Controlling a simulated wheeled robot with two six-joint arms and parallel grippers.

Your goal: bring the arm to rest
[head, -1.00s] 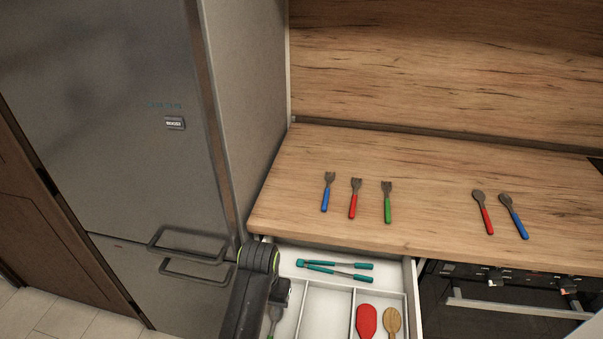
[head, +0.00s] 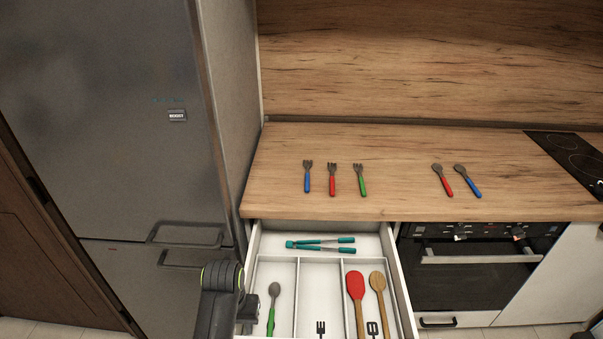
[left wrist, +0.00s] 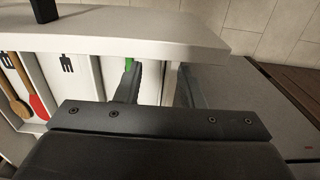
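My left arm (head: 221,290) rises at the bottom left of the head view, over the left front part of the open drawer. A spoon with a green handle (head: 271,310) lies in the drawer's left compartment, and some green shows beside one finger in the left wrist view. My right gripper is not in view.
The open drawer (head: 398,290) also holds teal tongs (head: 320,244), a red spoon (head: 356,287) and a wooden spoon (head: 378,284). Three forks (head: 332,180) and two spoons (head: 456,181) lie on the counter (head: 400,150). The fridge (head: 110,130) stands left, the oven (head: 475,270) right.

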